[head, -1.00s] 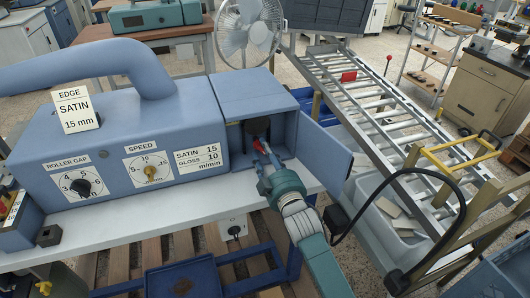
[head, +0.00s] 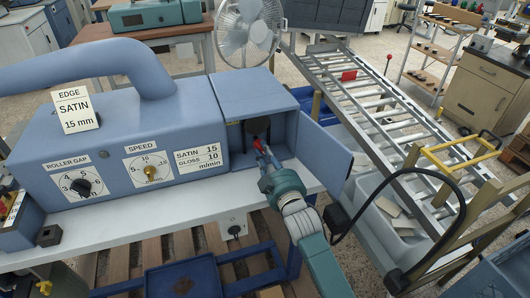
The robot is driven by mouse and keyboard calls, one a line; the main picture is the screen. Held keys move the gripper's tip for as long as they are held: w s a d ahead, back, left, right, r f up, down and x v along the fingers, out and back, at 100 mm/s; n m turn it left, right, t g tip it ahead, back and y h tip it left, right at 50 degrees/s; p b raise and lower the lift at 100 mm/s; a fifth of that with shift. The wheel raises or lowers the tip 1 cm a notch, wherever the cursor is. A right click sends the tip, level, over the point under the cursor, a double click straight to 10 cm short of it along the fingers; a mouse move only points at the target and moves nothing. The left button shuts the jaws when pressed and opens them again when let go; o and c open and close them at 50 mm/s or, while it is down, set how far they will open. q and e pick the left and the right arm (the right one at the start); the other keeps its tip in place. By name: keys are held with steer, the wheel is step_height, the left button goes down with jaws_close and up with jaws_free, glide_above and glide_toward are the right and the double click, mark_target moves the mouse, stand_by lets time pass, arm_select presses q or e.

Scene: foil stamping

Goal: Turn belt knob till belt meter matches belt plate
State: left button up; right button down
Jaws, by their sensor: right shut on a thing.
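A card (head: 76,108) on top reads EDGE, SATIN, 15 mm. My right gripper (head: 262,150) reaches into the open compartment right of the plate, away from the brass knob. It is shut on a small red thing, mostly hidden by the fingers. My left gripper is not in view.
The ROLLER GAP dial (head: 66,193) with a black knob is at the left. The compartment's blue door (head: 324,155) stands open just right of my right gripper. A roller conveyor (head: 375,105) runs along the right. The pale bench front (head: 140,215) is mostly clear.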

steer(key=m, duration=0.4)
steer(key=shift+f+p, duration=0.1)
steer(key=shift+p, duration=0.3)
steer(key=m, duration=0.4)
steer(key=shift+f, duration=0.1)
steer(key=m, duration=0.4)
steer(key=shift+f, duration=0.1)
steer(key=shift+f+m, duration=0.1)
steer(key=shift+m, duration=2)
steer(key=c, duration=1.8)
jaws_free()
steer(key=shift+o, duration=0.8)
steer(key=shift+s, duration=0.1)
